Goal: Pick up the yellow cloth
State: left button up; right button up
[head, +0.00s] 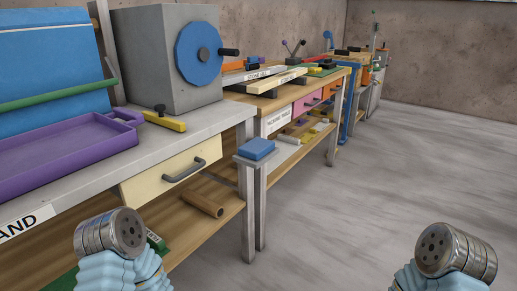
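I cannot make out a yellow cloth for certain. A yellow bar with a black knob (165,121) lies on the near bench top, beside the purple tray. Small yellow pieces (317,127) lie on the shelf under the packing table, too small to identify. Metal and light-blue parts of my two arms show at the lower left and lower right. No gripper fingers are in view.
The near grey bench (215,118) holds a purple tray (65,150) and a grey box with a blue wheel (199,54). A blue block (256,148) sits on a narrow stand. The packing table (340,85) stands behind. Grey floor (400,160) at right is clear.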

aim_at(315, 70)
jog(key=i+l+z, duration=0.35)
jog(key=i, duration=0.2)
jog(key=i+l+z, duration=0.35)
jog(key=i, duration=0.2)
jog(key=i+z, duration=0.35)
jog(key=i, duration=0.25)
jog(key=i+u, duration=0.15)
jog(key=i, duration=0.35)
jog(key=i+l+u, duration=0.15)
jog(key=i, duration=0.3)
jog(key=i+l+u, duration=0.15)
jog(key=i, duration=0.35)
jog(key=l, duration=0.1)
